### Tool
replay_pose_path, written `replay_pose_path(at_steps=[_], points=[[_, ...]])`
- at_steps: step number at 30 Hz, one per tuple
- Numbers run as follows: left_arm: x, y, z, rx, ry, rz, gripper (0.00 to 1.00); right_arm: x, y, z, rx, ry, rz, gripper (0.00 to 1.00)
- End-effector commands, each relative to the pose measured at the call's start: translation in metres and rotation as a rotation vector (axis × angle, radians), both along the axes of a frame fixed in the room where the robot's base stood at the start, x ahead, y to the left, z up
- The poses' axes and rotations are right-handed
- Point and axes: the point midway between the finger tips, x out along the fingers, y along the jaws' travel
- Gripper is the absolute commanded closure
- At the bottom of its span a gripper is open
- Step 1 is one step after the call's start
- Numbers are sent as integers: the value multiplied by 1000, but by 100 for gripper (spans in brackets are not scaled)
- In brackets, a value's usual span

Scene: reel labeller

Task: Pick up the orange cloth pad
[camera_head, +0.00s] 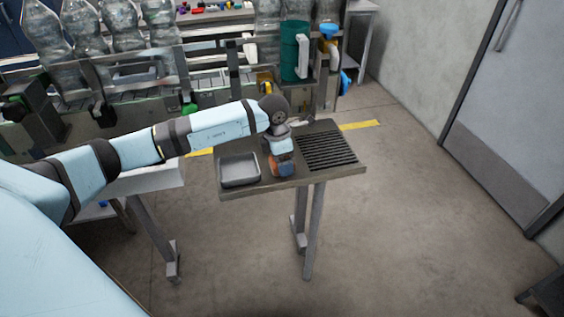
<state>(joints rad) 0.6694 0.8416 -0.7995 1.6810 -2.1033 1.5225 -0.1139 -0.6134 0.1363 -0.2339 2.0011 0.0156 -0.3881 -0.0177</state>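My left arm comes in from the left and reaches over a small table (349,171). My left gripper (281,165) points down at the table top, between a grey tray and a black slatted rack. A small patch of orange (274,162) shows at the gripper's fingers, close to the table top; it seems to be the orange cloth pad, mostly hidden by the gripper. I cannot tell whether the fingers are open or shut on it. My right gripper is not in view.
The grey tray (239,182) lies left of the gripper and the black slatted rack (328,151) right of it. Behind stands a conveyor line with large clear bottles (159,22) and a green cylinder (294,50). The floor to the right is clear up to a grey door (520,110).

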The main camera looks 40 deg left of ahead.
Motion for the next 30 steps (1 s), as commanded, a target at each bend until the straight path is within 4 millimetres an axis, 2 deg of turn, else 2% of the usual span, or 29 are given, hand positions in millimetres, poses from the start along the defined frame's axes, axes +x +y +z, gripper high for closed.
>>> replay_pose_path(at_steps=[3, 9, 11, 14, 15, 25, 30], points=[[1, -1, -8, -1, 0, 0, 18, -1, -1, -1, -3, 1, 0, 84], [1, -1, -8, -1, -1, 0, 18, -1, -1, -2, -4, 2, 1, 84], [1, -1, -8, -1, -1, 0, 30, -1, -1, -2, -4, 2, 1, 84], [1, -1, -8, -1, -1, 0, 53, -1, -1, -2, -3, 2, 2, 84], [1, -1, -8, -1, -1, 0, 54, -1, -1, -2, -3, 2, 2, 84], [1, 0, -4, -1, -2, 0, 54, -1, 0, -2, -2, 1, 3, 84], [2, 0, 12, -1, -4, -1, 54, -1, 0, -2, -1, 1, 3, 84]])
